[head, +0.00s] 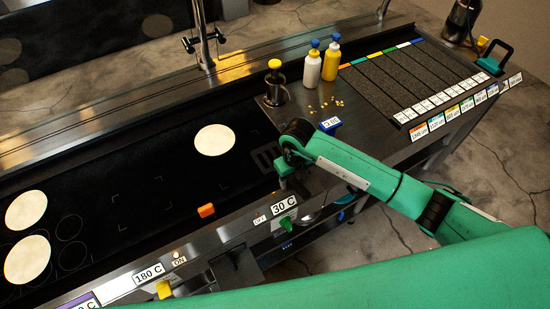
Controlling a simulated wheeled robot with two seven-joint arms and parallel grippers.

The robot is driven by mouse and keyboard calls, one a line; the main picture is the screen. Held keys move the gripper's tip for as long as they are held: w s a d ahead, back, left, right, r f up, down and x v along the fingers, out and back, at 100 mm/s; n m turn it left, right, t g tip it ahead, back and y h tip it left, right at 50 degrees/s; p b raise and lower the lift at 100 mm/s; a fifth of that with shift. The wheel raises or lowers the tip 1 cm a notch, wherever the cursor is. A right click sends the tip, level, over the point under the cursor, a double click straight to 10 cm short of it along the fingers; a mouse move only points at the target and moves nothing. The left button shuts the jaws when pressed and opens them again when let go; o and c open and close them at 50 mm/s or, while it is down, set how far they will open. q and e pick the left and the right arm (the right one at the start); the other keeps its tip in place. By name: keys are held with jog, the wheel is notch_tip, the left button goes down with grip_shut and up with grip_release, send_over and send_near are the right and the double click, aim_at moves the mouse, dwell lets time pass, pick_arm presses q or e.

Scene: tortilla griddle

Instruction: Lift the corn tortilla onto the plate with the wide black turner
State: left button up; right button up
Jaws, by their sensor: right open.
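Three pale round tortillas lie flat on the black griddle (150,190): one tortilla (215,140) alone near the right end, and two at the far left, an upper one (26,210) and a lower one (28,260). I cannot tell which is corn. A black slotted shape (264,158) lies at the griddle's right end, beside my right gripper; it may be the turner's head, but it is too dark to be sure. My right gripper (282,176) is open, low over the griddle's right end, partly hidden by its own wrist. No plate is clearly visible. My left gripper is out of view.
A blue tag (330,125) and yellow crumbs lie nearby. An orange block (206,210) sits at the griddle's front edge. The griddle's middle is clear.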

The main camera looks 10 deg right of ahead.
jog(key=shift+f, duration=0.25)
jog(key=shift+f, duration=0.1)
jog(key=c, duration=1)
jog(key=shift+c, duration=0.2)
